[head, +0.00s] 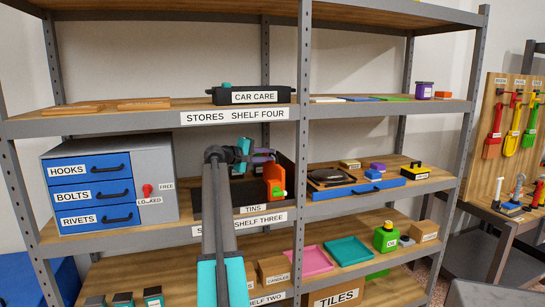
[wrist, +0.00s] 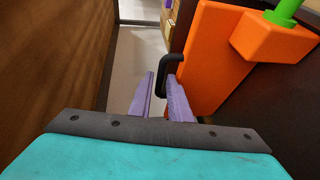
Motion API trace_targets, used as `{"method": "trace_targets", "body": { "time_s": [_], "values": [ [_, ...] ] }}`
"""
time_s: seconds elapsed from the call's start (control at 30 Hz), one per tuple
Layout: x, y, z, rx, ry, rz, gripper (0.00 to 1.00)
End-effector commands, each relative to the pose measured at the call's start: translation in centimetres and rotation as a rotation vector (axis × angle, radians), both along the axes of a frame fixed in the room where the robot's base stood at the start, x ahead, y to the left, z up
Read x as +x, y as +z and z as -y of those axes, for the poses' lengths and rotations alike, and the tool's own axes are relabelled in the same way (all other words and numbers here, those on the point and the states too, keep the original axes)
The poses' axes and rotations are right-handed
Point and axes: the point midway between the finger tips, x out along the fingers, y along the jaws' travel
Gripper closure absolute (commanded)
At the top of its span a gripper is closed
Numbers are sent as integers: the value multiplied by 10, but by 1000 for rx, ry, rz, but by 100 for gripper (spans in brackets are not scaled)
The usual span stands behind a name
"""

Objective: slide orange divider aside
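The orange divider (head: 273,176) stands upright in the dark bin labelled TINS (head: 232,210), towards the bin's right side. In the wrist view the divider (wrist: 213,60) has a black handle (wrist: 168,66) on its left face and an orange block with a green knob (wrist: 287,10) at its right. No object shows gripped.
A blue drawer unit (head: 108,185) stands left of the bin. A blue-fronted tray (head: 355,188) with a dark pan stands to the right.

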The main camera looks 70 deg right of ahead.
Motion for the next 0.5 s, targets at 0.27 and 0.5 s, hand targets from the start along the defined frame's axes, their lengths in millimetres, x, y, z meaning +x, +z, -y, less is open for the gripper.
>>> {"method": "trace_targets", "body": {
  "time_s": [0.27,0.5],
  "values": [
    [-14,-6,27,1,-1,0,83],
    [-17,-7,31,1,-1,1,83]
  ]
}}
